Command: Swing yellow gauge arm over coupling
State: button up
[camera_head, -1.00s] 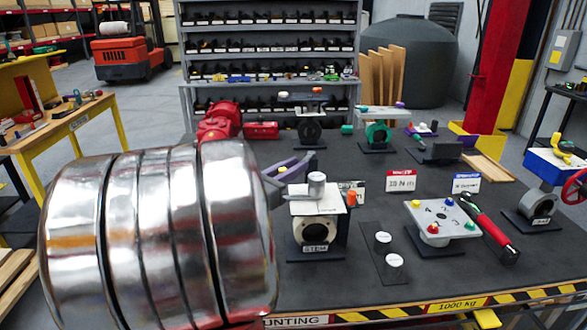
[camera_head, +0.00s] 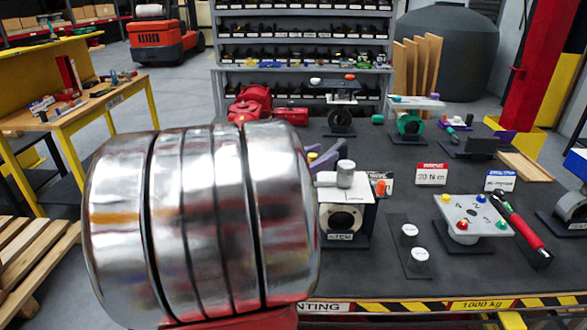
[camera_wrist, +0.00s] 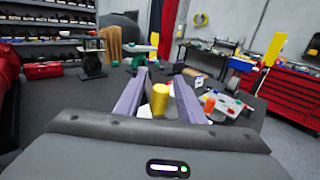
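My gripper (camera_wrist: 160,75) shows two purple fingers in the wrist view, spread apart. A yellow cylinder (camera_wrist: 159,98) stands between them, with gaps visible on both sides. In the head view the purple fingers (camera_head: 327,157) are just behind a white block (camera_head: 357,193) with a grey knob (camera_head: 345,173) on top. A small yellow bit (camera_head: 313,156) shows beside the fingers there. My shiny arm link hides much of the gripper. I cannot tell which part is the gauge arm or the coupling.
An orange knob (camera_head: 381,188) is right of the white block. Two white-topped knobs (camera_head: 413,246), a plate with coloured buttons (camera_head: 472,214) and a red-handled tool (camera_head: 523,229) lie further right. Red equipment (camera_head: 252,103) stands at the back left of the dark bench.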

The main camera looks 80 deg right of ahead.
jog(key=v, duration=1.2)
jog(key=shift+a, duration=0.35)
jog(key=shift+w, duration=0.1)
jog(key=shift+w+f, duration=0.2)
jog(key=shift+w, duration=0.05)
jog(key=shift+c, duration=1.4)
jog(key=shift+t, duration=0.4)
jog(key=w, duration=0.1)
jog(key=w+f, duration=0.1)
jog(key=w, duration=0.1)
jog(key=w+d+f, duration=0.1)
jog(key=shift+w, duration=0.3)
jog(key=c, duration=0.6)
jog(key=w+m, duration=0.1)
jog(key=w+m+g, duration=0.1)
jog(key=m, duration=0.1)
jog(key=w+m, duration=0.2)
jog(key=shift+d+y, duration=0.3)
jog(key=shift+d, duration=0.05)
grip_shut()
jog(key=m+g+y, duration=0.1)
jog(key=m, duration=0.4)
jog(key=w+a+r+m+g, duration=0.1)
jog(key=m, duration=0.4)
jog(key=r+m+g+y, duration=0.1)
jog(key=m, duration=0.5)
jog(key=shift+w+a+g+y, duration=0.3)
